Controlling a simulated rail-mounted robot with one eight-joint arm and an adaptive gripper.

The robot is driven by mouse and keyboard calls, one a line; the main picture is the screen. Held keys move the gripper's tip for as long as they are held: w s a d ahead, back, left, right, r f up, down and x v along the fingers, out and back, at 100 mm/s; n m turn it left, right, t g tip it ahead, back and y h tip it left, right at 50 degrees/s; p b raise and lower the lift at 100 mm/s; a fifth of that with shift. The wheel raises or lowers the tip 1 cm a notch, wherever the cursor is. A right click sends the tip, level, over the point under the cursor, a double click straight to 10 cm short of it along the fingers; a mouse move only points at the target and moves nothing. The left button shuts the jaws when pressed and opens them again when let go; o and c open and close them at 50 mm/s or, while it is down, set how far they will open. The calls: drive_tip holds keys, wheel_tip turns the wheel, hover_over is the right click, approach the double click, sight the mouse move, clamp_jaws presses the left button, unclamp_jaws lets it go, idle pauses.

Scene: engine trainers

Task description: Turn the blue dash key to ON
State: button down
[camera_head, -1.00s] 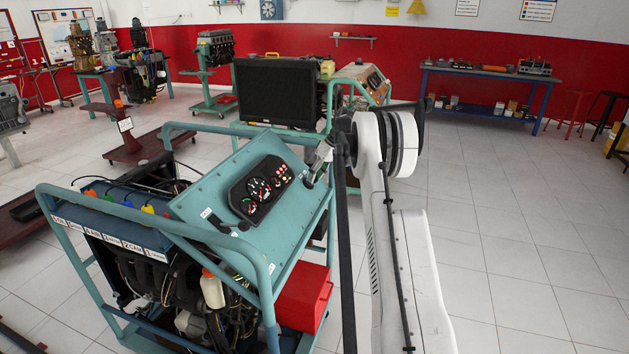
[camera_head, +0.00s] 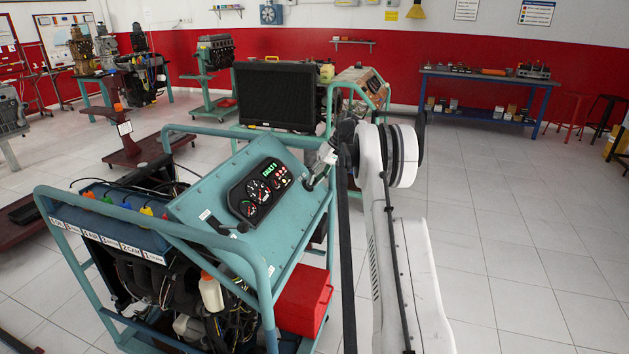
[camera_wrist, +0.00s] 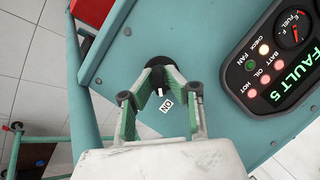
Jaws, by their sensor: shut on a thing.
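The teal dash panel (camera_head: 283,228) of the engine trainer carries a black gauge cluster (camera_head: 259,191), which also shows in the wrist view (camera_wrist: 280,62). Its display reads FAULT 5 in green. In the wrist view my gripper (camera_wrist: 158,77) has its green-padded fingers closed in at a dark round key switch (camera_wrist: 158,61). A small pale strip shows between the fingers; the key itself is mostly hidden and its blue colour is not visible. A white ON label (camera_wrist: 167,105) is beside the fingers. In the head view my gripper (camera_head: 316,179) is at the panel's right edge.
Teal tube rails (camera_head: 215,238) frame the trainer. A red box (camera_head: 303,299) is at its lower right side. Open tiled floor lies to the right, with a blue workbench (camera_head: 487,78) at the back wall.

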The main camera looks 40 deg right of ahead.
drive_tip(key=c, duration=1.8)
unclamp_jaws()
drive_tip(key=v, duration=1.2)
